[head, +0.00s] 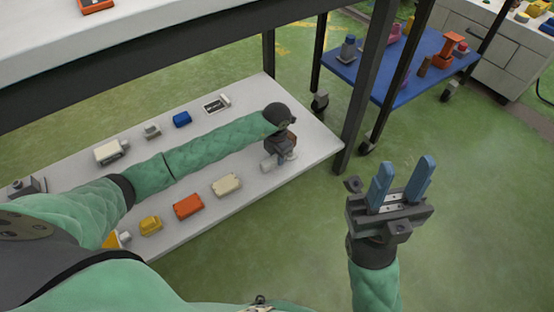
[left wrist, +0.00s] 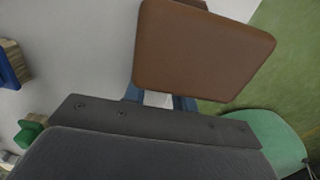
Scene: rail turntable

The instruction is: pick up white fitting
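My left gripper (head: 280,148) is low over the right end of the lower shelf, beside a small pale piece (head: 269,163). In the left wrist view, a large brown block (left wrist: 200,50) covers the tips of its blue fingers (left wrist: 158,103). A bit of white shows between the fingers. Whether they grip anything is hidden. A white fitting-like part (head: 108,151) with a grey end lies at the shelf's left, apart from my gripper. A cream part (head: 227,185) lies near the front edge. My right gripper (head: 403,172) is open and empty over the floor.
The shelf (head: 310,140) also holds an orange part (head: 188,206), a yellow part (head: 151,225) and a blue part (head: 181,119). Dark table legs (head: 367,85) stand at its right end. A blue cart (head: 415,78) with several parts is beyond.

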